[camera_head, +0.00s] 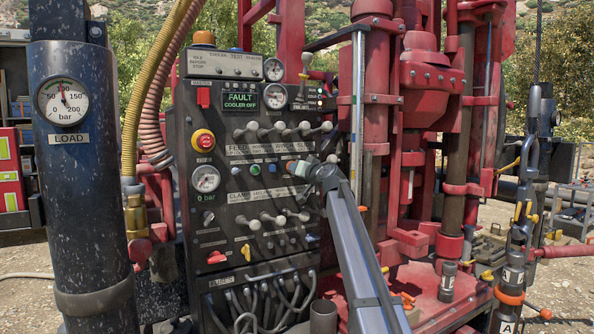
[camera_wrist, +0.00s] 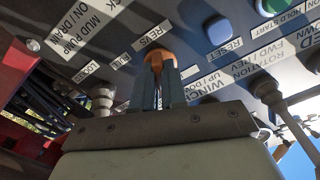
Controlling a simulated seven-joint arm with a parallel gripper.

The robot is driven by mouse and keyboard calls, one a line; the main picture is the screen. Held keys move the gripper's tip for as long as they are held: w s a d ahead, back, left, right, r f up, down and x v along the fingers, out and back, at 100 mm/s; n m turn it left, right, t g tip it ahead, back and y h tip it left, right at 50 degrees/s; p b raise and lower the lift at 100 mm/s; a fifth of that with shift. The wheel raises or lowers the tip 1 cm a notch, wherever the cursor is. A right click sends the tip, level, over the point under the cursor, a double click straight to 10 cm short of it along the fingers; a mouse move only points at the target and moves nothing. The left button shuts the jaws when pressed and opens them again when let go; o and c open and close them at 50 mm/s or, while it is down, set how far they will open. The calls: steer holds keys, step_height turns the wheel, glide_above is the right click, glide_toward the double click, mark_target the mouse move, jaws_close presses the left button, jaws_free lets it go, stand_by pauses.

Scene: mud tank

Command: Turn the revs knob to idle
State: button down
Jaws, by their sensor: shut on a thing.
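The revs knob (camera_wrist: 157,56) is orange-brown and sits on the dark panel beside a white label reading REVS (camera_wrist: 151,34) in the wrist view. My gripper (camera_wrist: 159,82) is shut on it, with a finger on each side. The fingers and palm hide part of the knob, and I cannot read its pointer or an idle mark. In the head view my gripper (camera_head: 300,168) is against the right side of the control panel (camera_head: 222,222), and my wrist and forearm cover that spot.
A blue button (camera_wrist: 220,31) and a green button (camera_wrist: 270,5) sit close by. White-knobbed levers (camera_head: 278,128) stand in rows above and below my gripper. A pale lever (camera_wrist: 102,99) is near the fingers. Red rig machinery (camera_head: 422,75) stands to the right.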

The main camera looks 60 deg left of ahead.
steer(key=shift+n, duration=2.2)
steer(key=c, duration=1.2)
jaws_free()
steer(key=shift+d, duration=0.1)
steer(key=d, duration=1.3)
steer(key=shift+d, duration=0.3)
